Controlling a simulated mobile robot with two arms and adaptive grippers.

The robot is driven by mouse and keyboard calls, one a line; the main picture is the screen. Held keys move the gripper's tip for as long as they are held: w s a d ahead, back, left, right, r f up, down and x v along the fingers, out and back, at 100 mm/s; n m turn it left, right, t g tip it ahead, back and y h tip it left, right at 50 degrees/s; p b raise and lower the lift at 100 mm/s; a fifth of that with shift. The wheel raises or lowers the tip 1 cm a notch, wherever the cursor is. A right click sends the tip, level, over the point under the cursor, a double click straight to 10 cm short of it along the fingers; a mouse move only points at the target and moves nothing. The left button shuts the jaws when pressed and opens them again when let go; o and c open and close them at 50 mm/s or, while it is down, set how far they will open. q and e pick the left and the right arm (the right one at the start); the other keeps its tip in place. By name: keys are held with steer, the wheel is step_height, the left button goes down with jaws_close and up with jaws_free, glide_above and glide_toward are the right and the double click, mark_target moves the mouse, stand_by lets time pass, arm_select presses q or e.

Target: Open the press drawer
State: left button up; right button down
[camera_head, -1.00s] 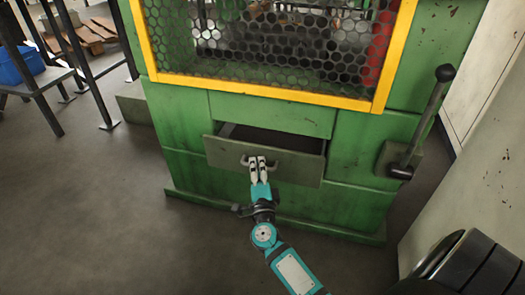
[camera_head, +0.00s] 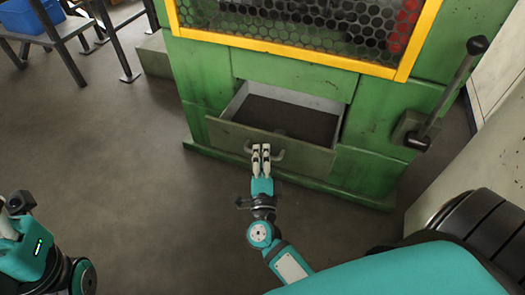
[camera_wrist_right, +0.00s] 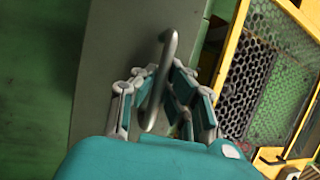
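The press drawer (camera_head: 300,152) is a grey tray in the lower front of the green press (camera_head: 362,172). It is pulled out, with its dark inside floor showing. Its bar handle (camera_head: 277,155) is on the front panel. My right gripper (camera_head: 261,150) is at the handle, its two fingers close together around the bar. In the right wrist view the handle (camera_wrist_right: 168,50) passes between the fingers of my right gripper (camera_wrist_right: 165,72).
A lever with a black knob (camera_head: 477,45) stands on the press's right side. A yellow-framed mesh guard (camera_head: 300,48) is above the drawer. A blue bin (camera_head: 28,14) sits on a stand at the upper left. The floor (camera_head: 130,160) in front is clear.

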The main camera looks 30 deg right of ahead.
steer(key=shift+f, duration=0.15)
steer(key=c, duration=1.4)
jaws_free()
steer(key=v, duration=1.2)
